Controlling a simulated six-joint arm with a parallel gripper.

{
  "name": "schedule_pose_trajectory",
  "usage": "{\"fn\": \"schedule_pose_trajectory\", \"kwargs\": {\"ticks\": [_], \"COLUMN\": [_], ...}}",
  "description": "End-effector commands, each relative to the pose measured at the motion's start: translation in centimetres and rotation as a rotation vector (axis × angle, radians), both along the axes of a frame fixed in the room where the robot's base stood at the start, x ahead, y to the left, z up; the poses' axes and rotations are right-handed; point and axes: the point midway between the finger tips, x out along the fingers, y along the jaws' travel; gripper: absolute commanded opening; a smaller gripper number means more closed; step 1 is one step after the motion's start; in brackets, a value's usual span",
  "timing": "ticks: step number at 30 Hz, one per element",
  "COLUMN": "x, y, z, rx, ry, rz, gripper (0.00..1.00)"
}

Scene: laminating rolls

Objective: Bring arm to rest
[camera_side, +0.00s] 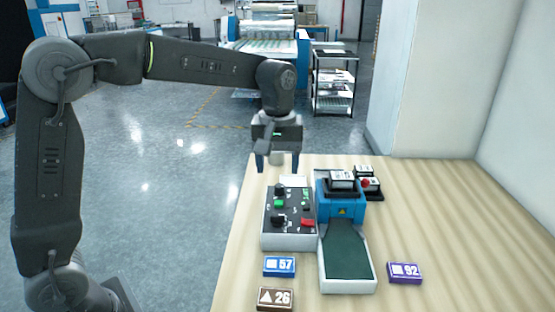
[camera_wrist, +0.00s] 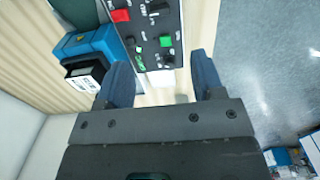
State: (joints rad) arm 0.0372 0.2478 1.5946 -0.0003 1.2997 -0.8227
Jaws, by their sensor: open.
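My gripper (camera_side: 277,162) hangs pointing down at the far left edge of the wooden table, just behind the control panel. Its two dark blue fingers stand apart with nothing between them. In the wrist view my gripper (camera_wrist: 165,75) shows both fingers spread, with the panel beyond them. My arm reaches across from the left, raised above the floor and table.
A control panel (camera_side: 289,234) with knobs and red and green buttons stands beside a blue laminating machine (camera_side: 341,210) with a green belt (camera_side: 347,252). Labelled blocks 57 (camera_side: 279,266), 26 (camera_side: 275,298) and 92 (camera_side: 405,272) lie in front. The table's right side (camera_side: 460,230) is clear.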

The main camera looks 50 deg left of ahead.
Motion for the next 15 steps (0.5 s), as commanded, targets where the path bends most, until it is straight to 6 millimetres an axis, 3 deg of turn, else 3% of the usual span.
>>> {"fn": "schedule_pose_trajectory", "kwargs": {"ticks": [15], "x": [-0.57], "y": [0.06], "z": [1.05], "rx": [0.0], "ry": [-0.013], "rz": [-0.017], "gripper": [0.62]}}
